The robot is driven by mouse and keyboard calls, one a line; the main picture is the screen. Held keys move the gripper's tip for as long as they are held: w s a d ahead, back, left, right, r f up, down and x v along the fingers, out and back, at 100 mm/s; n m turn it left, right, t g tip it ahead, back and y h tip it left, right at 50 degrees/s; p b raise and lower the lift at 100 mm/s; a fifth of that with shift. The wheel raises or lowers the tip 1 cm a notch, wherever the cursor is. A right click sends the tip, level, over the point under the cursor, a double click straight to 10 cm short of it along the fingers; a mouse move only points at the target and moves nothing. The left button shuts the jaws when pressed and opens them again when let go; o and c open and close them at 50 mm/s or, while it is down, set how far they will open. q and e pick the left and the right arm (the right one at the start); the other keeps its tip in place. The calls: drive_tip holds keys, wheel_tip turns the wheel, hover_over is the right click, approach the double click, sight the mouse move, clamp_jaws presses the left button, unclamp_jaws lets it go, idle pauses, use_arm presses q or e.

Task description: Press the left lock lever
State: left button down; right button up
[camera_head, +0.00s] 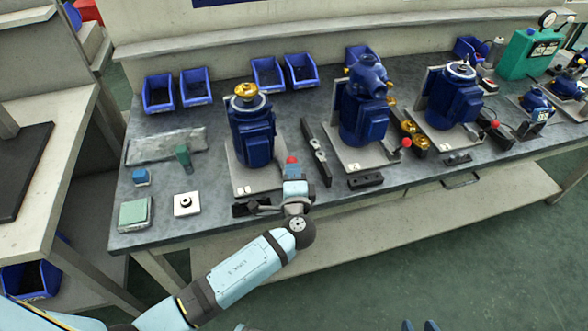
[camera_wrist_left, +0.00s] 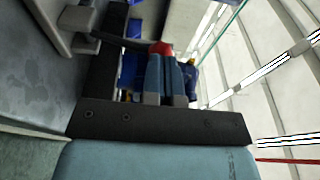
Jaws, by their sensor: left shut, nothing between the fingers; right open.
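The left lock lever shows as a red ball knob (camera_head: 291,160) beside the left pump station, to the right of the leftmost blue pump (camera_head: 254,135). My left gripper (camera_head: 293,172) is shut and empty, right at the knob. In the left wrist view the red knob (camera_wrist_left: 160,48) shows just beyond the shut fingertips (camera_wrist_left: 166,62). I cannot tell whether they touch it. The lever's shaft is mostly hidden behind my gripper. My right gripper (camera_head: 419,326) shows only its blue fingertips, apart, at the bottom edge of the head view, away from the bench.
Two more blue pumps (camera_head: 362,110) (camera_head: 456,95) stand to the right, with red-knobbed levers (camera_head: 406,142) (camera_head: 494,123). A dark rail (camera_head: 316,152) lies right of my left gripper. Blue bins (camera_head: 158,93) line the back. A green box (camera_head: 134,214) sits at the front left.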

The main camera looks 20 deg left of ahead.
sight(289, 158)
use_arm(q)
drive_tip(key=w+r+g+p, duration=0.1)
drive_tip(key=p, duration=0.2)
drive_tip(key=w+a+g+h+p, duration=0.1)
drive_tip(key=p, duration=0.2)
drive_tip(key=r+g+p, duration=0.1)
drive_tip(key=p, duration=0.2)
drive_tip(key=shift+w+a+r+n+g+h, duration=0.3)
drive_tip(key=shift+w+a+r+g+h, duration=0.05)
drive_tip(key=shift+w+a+g+h, duration=0.05)
drive_tip(key=shift+w+a+g+p, duration=0.25)
drive_tip(key=shift+g+p, duration=0.15)
drive_tip(key=shift+p, duration=0.15)
drive_tip(key=shift+w+a+f, duration=0.1)
drive_tip(key=shift+w+f, duration=0.1)
drive_tip(key=shift+w+a+f+p, duration=0.2)
drive_tip(key=shift+w+a+p, duration=0.15)
drive_tip(key=shift+w+a, duration=0.25)
use_arm(e)
wheel_tip(289, 158, up, 8)
drive_tip(key=d, duration=0.1)
drive_tip(key=shift+s+f, duration=0.15)
drive_tip(key=shift+s, duration=0.25)
use_arm(q)
drive_tip(key=shift+w+r, duration=0.2)
